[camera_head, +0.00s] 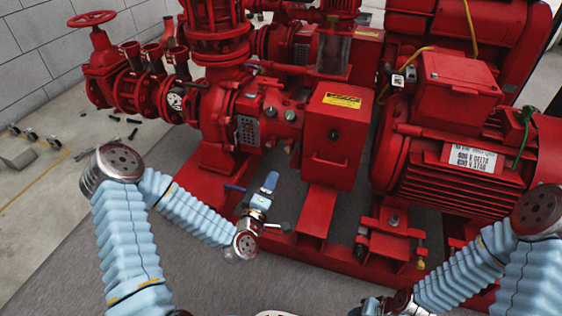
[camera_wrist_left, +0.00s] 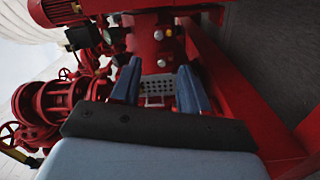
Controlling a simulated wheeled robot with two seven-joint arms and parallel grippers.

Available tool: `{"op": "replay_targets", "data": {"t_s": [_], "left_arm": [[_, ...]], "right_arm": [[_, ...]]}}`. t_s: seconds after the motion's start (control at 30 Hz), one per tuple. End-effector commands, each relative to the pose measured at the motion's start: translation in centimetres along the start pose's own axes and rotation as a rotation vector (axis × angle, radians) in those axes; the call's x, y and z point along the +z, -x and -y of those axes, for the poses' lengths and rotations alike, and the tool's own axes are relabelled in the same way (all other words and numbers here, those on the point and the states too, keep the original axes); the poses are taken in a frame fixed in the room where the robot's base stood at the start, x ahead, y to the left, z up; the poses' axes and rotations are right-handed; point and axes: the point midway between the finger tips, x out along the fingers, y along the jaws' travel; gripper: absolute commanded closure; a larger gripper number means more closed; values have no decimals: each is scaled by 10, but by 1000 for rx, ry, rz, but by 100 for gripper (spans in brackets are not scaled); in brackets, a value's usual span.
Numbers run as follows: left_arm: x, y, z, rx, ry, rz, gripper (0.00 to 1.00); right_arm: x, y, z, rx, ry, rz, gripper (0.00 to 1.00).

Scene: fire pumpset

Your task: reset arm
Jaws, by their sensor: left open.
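My left arm comes in from the left, and its gripper (camera_head: 254,186) hangs in front of the red pump set. In the left wrist view the two blue fingers of this gripper (camera_wrist_left: 160,72) stand apart with nothing between them. They point toward the red pump housing (camera_head: 252,112) with its perforated plate (camera_wrist_left: 158,88). My right arm comes in from the right and bends down to the bottom edge. Only a small dark part of the right gripper (camera_head: 370,306) shows there, and its fingers cannot be made out.
A red motor (camera_head: 455,165) with a label fills the right side. A red box (camera_head: 333,135) with a yellow sticker stands in the middle. A red valve wheel (camera_head: 92,18) is at the upper left. Small loose parts (camera_head: 30,133) lie on the floor at left. Grey floor (camera_head: 200,270) between my arms is clear.

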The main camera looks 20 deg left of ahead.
Motion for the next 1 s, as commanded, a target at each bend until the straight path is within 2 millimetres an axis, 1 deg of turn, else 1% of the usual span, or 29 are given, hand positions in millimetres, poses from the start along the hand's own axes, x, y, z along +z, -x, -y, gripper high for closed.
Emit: {"op": "replay_targets", "data": {"t_s": [0.13,0.2,0.27,0.37,0.4,0.43,0.47,0.5,0.53,0.57,0.6,0.63,0.67,0.7,0.77,0.8,0.83,1.0], "left_arm": [[1,0,0,-3,-2,4,55],[10,1,5,-23,-20,37,55],[26,4,16,-67,-57,103,55],[69,20,47,-194,-169,299,55],[88,32,64,-257,-226,396,55],[100,43,77,-306,-269,471,55],[112,55,89,-354,-311,547,55],[124,73,105,-417,-364,646,55],[131,87,116,-462,-401,717,55],[137,101,126,-507,-436,787,55],[142,121,138,-566,-479,879,55],[145,137,147,-609,-510,948,55],[146,152,154,-652,-538,1015,55],[146,172,162,-707,-570,1100,55],[143,202,170,-785,-609,1224,55],[139,219,169,-831,-625,1293,55],[134,216,148,-822,-617,1280,55],[123,216,99,-817,-614,1279,55]], "right_arm": [[0,0,0,0,0,0,57],[0,0,0,0,0,0,57],[0,0,0,0,0,0,57],[0,0,0,0,0,0,57],[0,0,0,0,0,0,57],[0,0,0,0,0,0,57],[0,0,0,0,0,0,57],[0,0,0,0,0,0,57],[0,0,0,0,0,0,57],[0,0,0,0,0,0,57],[0,0,0,0,0,0,57],[0,0,0,0,0,0,57],[0,0,0,0,0,0,57],[0,0,0,0,0,0,57],[0,0,0,0,0,0,57],[0,4,1,0,0,0,57],[0,24,9,0,0,2,57],[1,71,29,-2,6,3,57]]}}
